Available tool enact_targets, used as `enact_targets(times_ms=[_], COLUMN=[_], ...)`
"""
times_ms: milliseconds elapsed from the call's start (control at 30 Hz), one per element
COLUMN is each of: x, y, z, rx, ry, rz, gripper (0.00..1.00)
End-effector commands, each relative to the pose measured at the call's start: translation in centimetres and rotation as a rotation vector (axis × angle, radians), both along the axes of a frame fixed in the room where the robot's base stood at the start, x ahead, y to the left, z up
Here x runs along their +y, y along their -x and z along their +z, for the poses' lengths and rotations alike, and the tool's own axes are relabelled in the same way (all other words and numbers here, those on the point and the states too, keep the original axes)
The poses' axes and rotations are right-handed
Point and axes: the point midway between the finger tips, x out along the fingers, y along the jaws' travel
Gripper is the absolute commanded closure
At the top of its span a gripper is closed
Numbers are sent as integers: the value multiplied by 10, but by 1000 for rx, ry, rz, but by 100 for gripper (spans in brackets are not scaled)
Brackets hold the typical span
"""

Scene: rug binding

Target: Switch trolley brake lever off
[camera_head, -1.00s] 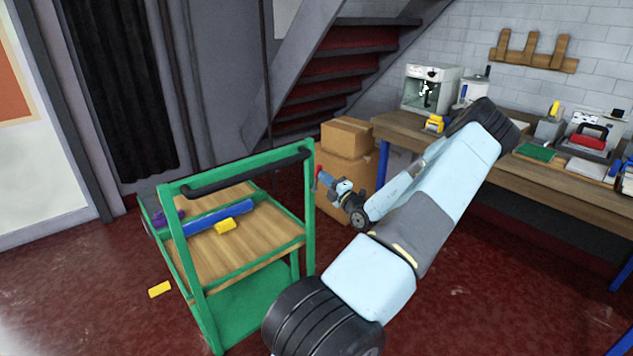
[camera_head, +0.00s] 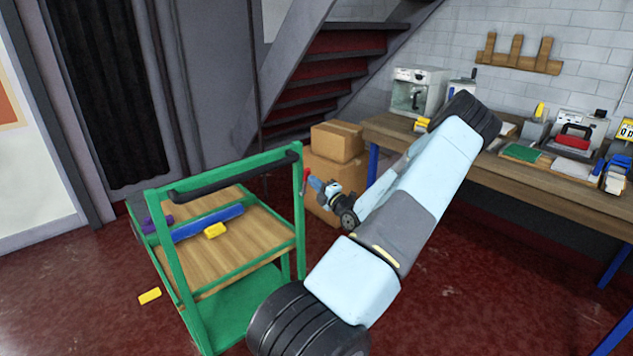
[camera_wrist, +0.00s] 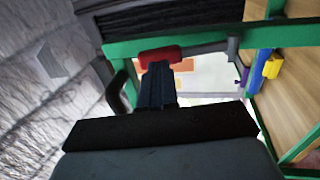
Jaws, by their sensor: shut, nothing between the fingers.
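The green trolley (camera_head: 243,283) stands left of my arm in the head view, with a black push bar (camera_head: 235,173) across its top. The brake lever's red grip (camera_head: 306,176) is beside the trolley's right upright. In the wrist view the red grip (camera_wrist: 160,55) lies straight ahead of my fingertips, with a grey rod running right from it below a green trolley bar (camera_wrist: 200,42). My gripper (camera_head: 311,183) is shut and empty, its tips (camera_wrist: 157,66) at the red grip. They look touching or very close; I cannot tell which.
A yellow block (camera_head: 150,296) is on the floor. Cardboard boxes (camera_head: 337,141) stand behind my gripper. A workbench (camera_head: 560,188) runs along the right.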

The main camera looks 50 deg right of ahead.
Motion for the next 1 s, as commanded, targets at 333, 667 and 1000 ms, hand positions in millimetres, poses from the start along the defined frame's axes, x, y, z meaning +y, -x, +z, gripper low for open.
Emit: enact_targets(times_ms=[333, 667, 1000], x=[12, 18, 20], y=[49, 99, 111], z=[-18, -31, -34], rx=[2, 1, 0], ry=[-1, -1, 0], rz=[9, 10, 12], gripper=[100, 100, 100])
